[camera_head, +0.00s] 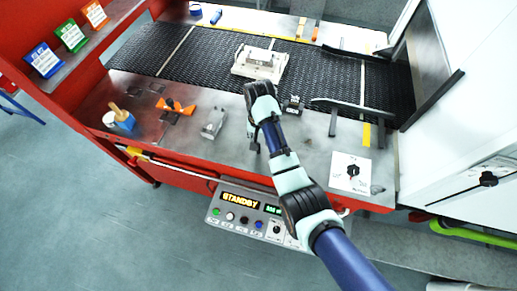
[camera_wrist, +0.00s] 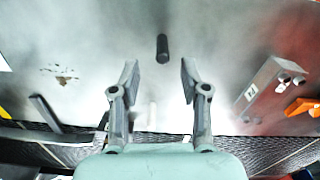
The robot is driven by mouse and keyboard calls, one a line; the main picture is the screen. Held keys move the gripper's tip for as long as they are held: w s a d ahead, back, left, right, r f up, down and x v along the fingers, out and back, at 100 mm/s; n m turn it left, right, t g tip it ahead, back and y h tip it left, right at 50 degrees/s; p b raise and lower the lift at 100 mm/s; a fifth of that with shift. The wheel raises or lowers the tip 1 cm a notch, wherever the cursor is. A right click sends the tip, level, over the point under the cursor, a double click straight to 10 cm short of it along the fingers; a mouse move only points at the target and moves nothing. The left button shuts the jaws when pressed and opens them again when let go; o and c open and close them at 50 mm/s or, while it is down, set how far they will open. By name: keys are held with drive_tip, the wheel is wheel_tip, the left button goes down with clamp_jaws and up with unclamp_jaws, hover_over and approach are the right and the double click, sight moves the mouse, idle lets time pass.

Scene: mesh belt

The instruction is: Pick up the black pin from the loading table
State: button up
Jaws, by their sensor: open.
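The black pin (camera_wrist: 162,48) is a short dark cylinder on the grey metal loading table (camera_wrist: 90,45). In the wrist view it lies ahead of my gripper (camera_wrist: 160,78), nearly centred between the two spread fingertips and a little beyond them. The fingers are open and nothing is between them; they do not touch the pin. In the head view my gripper (camera_head: 253,147) points down over the middle of the loading table (camera_head: 160,140). I cannot make out the pin there; it seems hidden by my arm.
A grey metal block (camera_wrist: 265,90) stands right of my gripper in the wrist view. An orange tool (camera_head: 177,108) and a blue cup (camera_head: 124,121) are further left in the head view. A black mesh belt (camera_head: 200,65) carries a pale fixture (camera_head: 260,64) behind. A dark raised bar (camera_head: 350,108) stands right.

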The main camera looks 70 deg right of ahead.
sight(258, 153)
wheel_tip(258, 153, down, 5)
drive_tip(key=shift+w+a+f+b, duration=0.1)
drive_tip(key=shift+a+f+b, duration=0.1)
drive_tip(key=shift+b, duration=0.1)
clamp_jaws()
